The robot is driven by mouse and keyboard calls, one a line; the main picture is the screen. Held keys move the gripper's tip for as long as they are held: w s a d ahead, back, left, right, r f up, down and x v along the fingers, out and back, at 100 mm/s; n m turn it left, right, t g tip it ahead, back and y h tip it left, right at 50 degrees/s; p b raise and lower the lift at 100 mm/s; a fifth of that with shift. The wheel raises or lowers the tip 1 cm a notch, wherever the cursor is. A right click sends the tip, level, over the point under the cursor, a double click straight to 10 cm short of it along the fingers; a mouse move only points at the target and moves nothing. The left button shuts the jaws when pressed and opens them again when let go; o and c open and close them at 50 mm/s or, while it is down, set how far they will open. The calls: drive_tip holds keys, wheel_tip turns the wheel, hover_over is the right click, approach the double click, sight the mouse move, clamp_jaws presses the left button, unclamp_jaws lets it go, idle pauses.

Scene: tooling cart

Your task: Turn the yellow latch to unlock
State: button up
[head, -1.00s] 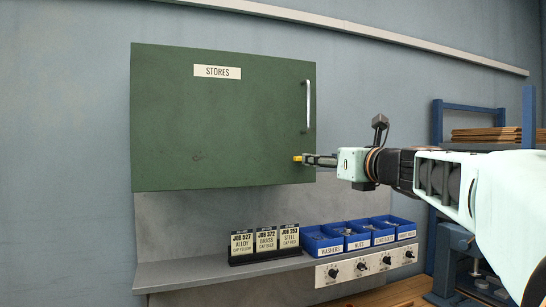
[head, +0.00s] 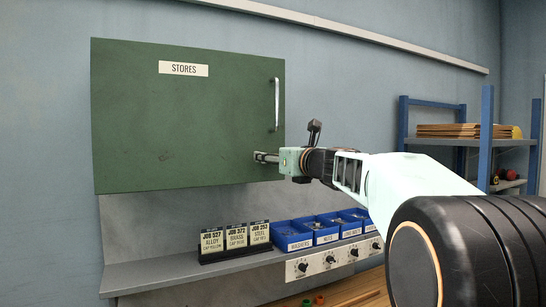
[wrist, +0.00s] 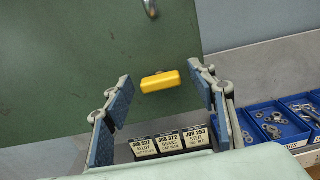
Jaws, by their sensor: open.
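The yellow latch (wrist: 160,81) is on the lower part of the green STORES cabinet door (head: 185,120). In the wrist view it lies nearly level, its right end slightly higher. My gripper (wrist: 161,77) is open, with one blue-padded finger on each side of the latch and a gap visible on both sides. In the head view my gripper (head: 262,157) is at the door's lower right edge and hides the latch. I cannot tell how deep the latch sits between the fingers.
A silver door handle (head: 276,105) is above my gripper. Below the cabinet, a shelf (head: 150,277) holds black job cards (head: 236,240) and blue bins (head: 293,238) of small parts. A shelving rack (head: 487,140) stands at the right.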

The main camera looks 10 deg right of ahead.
drive_tip(key=c, duration=1.2)
drive_tip(key=shift+o, duration=0.2)
drive_tip(key=shift+n+b, duration=0.3)
drive_tip(key=shift+a+f+n+b, duration=0.1)
drive_tip(key=shift+n+b, duration=2.6)
drive_tip(key=shift+n, duration=1.6)
drive_tip(key=shift+a+f+n+b, duration=0.1)
drive_tip(key=shift+n+b, duration=2.55)
drive_tip(key=shift+n, duration=1.65)
drive_tip(key=o, duration=1.2)
drive_tip(key=shift+c, duration=0.2)
